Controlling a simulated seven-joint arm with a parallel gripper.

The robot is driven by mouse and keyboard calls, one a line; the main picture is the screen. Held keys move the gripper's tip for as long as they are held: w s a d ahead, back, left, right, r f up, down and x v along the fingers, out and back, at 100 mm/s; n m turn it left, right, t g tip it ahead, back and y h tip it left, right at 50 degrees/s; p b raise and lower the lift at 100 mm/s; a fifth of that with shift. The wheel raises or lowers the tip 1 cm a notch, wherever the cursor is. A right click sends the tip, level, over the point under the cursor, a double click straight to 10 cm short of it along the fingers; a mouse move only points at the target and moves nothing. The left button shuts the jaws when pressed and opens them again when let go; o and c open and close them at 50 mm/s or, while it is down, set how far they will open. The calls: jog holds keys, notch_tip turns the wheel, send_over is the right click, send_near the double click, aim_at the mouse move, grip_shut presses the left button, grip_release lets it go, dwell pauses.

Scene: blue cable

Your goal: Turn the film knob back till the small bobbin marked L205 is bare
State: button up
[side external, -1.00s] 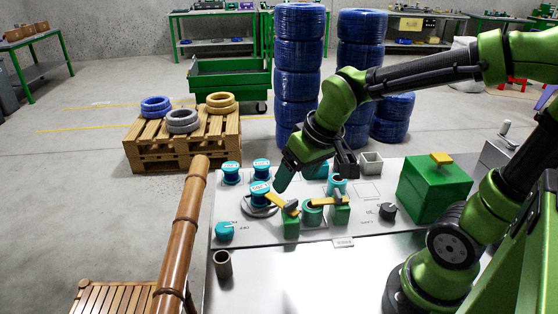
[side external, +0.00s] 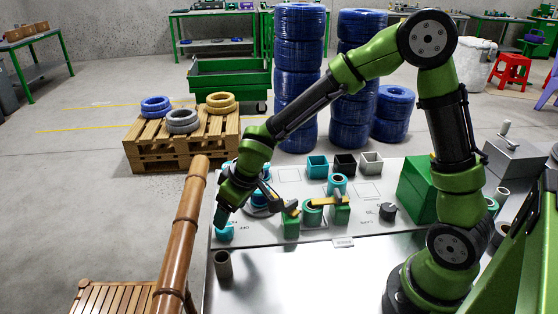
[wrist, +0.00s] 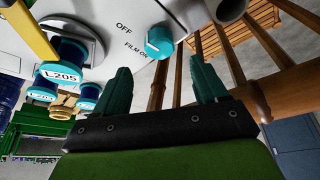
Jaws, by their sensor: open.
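The teal film knob (wrist: 159,41) sits on the grey panel beside the words OFF and FILM ON, with a white mark on its face. It also shows in the side view (side external: 224,235). My gripper (wrist: 160,78) is open and empty, its two teal fingers apart; in the side view the gripper (side external: 221,214) hangs just above the knob. I cannot tell whether it touches. The bobbin marked L205 (wrist: 62,76) stands on a round plate, with dark blue winding between its teal ends. In the side view my arm partly hides it.
A brown wooden rail (side external: 180,230) runs close to the left of the knob. A dark open tube (side external: 223,264) stands in front of the knob. Green blocks with yellow levers (side external: 291,222) stand to the right.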

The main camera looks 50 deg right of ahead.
aim_at(225, 232)
jog(key=x, duration=0.7)
jog(key=shift+r, duration=0.1)
jog(key=c, duration=1.1)
jog(key=shift+o, duration=0.2)
